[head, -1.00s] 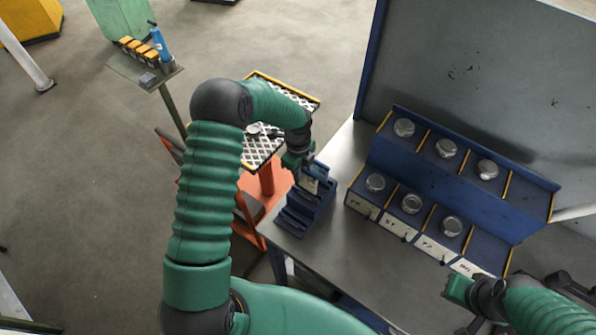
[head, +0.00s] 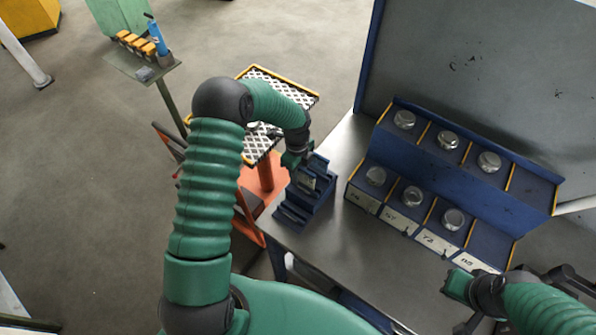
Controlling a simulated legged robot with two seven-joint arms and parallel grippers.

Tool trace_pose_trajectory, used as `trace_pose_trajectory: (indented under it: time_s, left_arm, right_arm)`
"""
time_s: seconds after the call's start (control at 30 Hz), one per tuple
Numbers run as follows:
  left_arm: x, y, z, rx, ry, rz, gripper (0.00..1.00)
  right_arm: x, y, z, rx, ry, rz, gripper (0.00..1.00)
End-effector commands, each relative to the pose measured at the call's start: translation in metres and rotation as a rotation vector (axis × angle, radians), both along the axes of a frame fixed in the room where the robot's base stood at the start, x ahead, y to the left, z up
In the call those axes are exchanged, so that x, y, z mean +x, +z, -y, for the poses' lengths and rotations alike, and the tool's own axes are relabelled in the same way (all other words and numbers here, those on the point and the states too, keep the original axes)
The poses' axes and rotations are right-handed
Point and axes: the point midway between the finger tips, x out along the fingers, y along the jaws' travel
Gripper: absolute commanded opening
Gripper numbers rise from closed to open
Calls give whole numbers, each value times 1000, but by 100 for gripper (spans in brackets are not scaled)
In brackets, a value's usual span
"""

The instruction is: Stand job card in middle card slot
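The blue stepped card holder (head: 291,214) stands at the left end of the grey table. My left gripper (head: 303,172) is at the holder's upper part, pointing down at it. A small pale card (head: 308,183) shows at the fingertips, low against the holder's slots. Whether the fingers still grip the card is too small to tell, and so is which slot it is in. My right gripper (head: 456,287) is at the lower right, by the front of the table, with nothing seen in it; its finger gap is not clear.
A blue two-tier rack (head: 443,175) with yellow dividers, several round metal pieces and numbered labels stands on the grey table (head: 345,236). An orange cart with a mesh top (head: 262,148) is behind my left arm. Bare table lies between holder and rack.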

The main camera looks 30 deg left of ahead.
Motion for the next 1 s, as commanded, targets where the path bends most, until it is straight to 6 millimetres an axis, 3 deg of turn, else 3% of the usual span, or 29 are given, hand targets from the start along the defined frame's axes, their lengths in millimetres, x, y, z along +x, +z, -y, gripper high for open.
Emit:
trace_pose_trajectory:
  time_s: [0.27, 0.43, 0.8, 1.0]
  left_arm:
    - [0, 0, -1, 0, 1, 0, 35]
    - [1, 16, -2, 2, 1, 4, 35]
    - [2, 120, -3, 4, 1, 4, 35]
    - [3, 158, -4, 1, 0, 1, 35]
  right_arm:
    - [0, 0, 0, 0, 0, 0, 0]
    - [0, -7, 0, 0, 0, 0, 0]
    - [0, -34, 0, 0, 0, 0, 0]
    - [0, -39, 0, 0, 0, 0, 0]
